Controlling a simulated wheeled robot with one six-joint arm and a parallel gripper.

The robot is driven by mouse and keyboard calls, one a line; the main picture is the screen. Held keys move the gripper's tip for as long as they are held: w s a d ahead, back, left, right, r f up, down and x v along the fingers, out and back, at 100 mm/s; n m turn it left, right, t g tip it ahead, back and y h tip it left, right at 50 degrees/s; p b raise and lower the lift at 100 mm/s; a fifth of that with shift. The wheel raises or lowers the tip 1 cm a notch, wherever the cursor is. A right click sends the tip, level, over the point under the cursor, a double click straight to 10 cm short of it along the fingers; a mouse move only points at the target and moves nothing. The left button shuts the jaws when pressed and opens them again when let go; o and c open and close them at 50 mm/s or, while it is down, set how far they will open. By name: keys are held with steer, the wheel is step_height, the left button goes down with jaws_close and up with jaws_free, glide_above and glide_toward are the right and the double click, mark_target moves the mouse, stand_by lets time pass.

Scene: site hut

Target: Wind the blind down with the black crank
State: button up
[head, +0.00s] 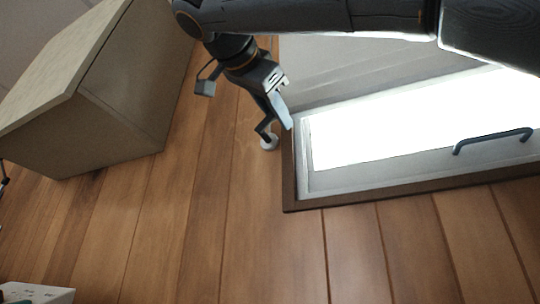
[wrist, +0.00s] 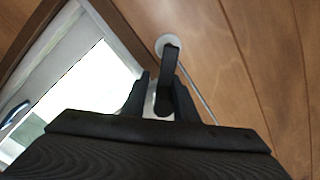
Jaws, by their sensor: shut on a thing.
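The black crank (head: 264,130) sits on a white round mount (head: 269,143) on the wooden wall, just left of the window frame. In the wrist view the crank (wrist: 170,62) reaches from its white mount (wrist: 167,43) down between my fingers. My gripper (head: 277,100) is shut on the crank's handle; the wrist view shows my gripper (wrist: 161,95) with a finger on each side of it. The blind (head: 370,72) is a grey sheet over the upper part of the window. Bright glass (head: 390,125) shows below it. My arm hides the blind's top.
A dark window handle (head: 492,138) sticks out at the lower right of the window. A beige cabinet (head: 110,95) is on the wall at the left. A white box (head: 38,293) is at the bottom left corner. The wall below the window is bare.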

steer(key=shift+s+d+r, duration=0.15)
steer(key=shift+d+r, duration=0.2)
steer(key=shift+d, duration=0.3)
steer(key=o, duration=0.8)
steer(key=shift+d, duration=0.1)
steer(key=shift+o, duration=0.2)
steer(key=shift+d, duration=0.55)
steer(key=shift+a+f, duration=0.2)
steer(key=shift+a, duration=0.65)
steer(key=p+v, duration=0.3)
steer(key=v, duration=0.4)
steer(key=shift+s+a, duration=0.15)
steer(key=shift+s, duration=0.25)
